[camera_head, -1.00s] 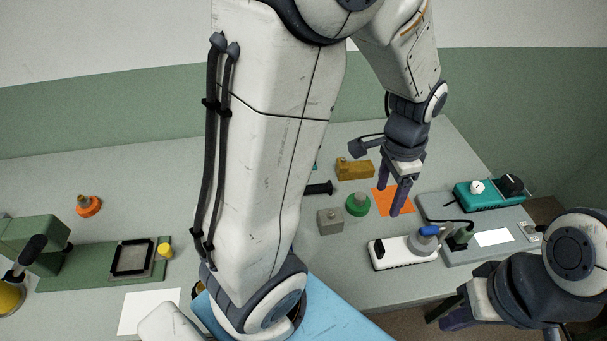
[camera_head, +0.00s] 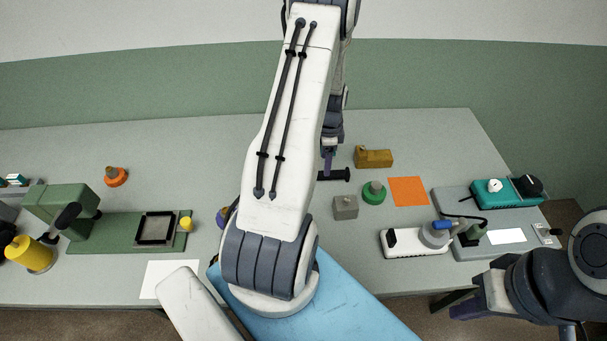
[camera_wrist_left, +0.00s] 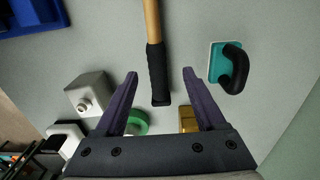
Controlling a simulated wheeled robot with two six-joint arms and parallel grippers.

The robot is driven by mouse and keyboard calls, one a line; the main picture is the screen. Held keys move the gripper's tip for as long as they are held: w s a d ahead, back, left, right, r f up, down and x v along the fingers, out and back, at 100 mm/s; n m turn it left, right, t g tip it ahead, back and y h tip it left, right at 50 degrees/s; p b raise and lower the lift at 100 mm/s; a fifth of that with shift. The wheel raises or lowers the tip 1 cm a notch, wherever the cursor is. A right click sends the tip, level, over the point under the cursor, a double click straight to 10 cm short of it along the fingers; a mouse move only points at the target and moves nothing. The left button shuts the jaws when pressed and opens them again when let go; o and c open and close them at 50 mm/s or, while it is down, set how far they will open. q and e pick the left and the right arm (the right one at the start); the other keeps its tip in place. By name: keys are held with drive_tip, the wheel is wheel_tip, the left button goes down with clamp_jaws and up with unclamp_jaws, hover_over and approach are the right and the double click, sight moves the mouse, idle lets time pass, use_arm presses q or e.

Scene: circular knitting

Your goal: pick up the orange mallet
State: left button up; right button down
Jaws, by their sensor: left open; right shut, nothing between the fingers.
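The mallet's black grip (camera_wrist_left: 158,75) and part of its wooden handle (camera_wrist_left: 152,20) show in the left wrist view; its head is out of that view. In the head view only the end of a black grip (camera_head: 336,175) shows beside my left arm, which hides the rest. My left gripper (camera_wrist_left: 160,74) is open, with the black grip seen between its fingertips; I cannot tell the height gap. In the head view its fingers (camera_head: 327,163) partly show behind the arm. My right gripper (camera_head: 468,309) is shut and empty at the lower right, off the table's front edge.
Near the grip are a grey block (camera_head: 345,207), a green round piece (camera_head: 374,193) and a brass block (camera_head: 374,158). A teal piece with a black handle (camera_wrist_left: 229,66) and a blue container (camera_wrist_left: 28,20) show in the left wrist view. An orange sheet (camera_head: 408,191) lies to the right.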

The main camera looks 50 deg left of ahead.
use_arm(q)
drive_tip(key=f+p, duration=0.1)
drive_tip(key=f, duration=0.1)
drive_tip(key=f+p, duration=0.1)
drive_tip(key=f, duration=0.1)
drive_tip(key=shift+s+d, duration=0.15)
drive_tip(key=shift+s, duration=0.05)
drive_tip(key=shift+f, duration=0.4)
clamp_jaws()
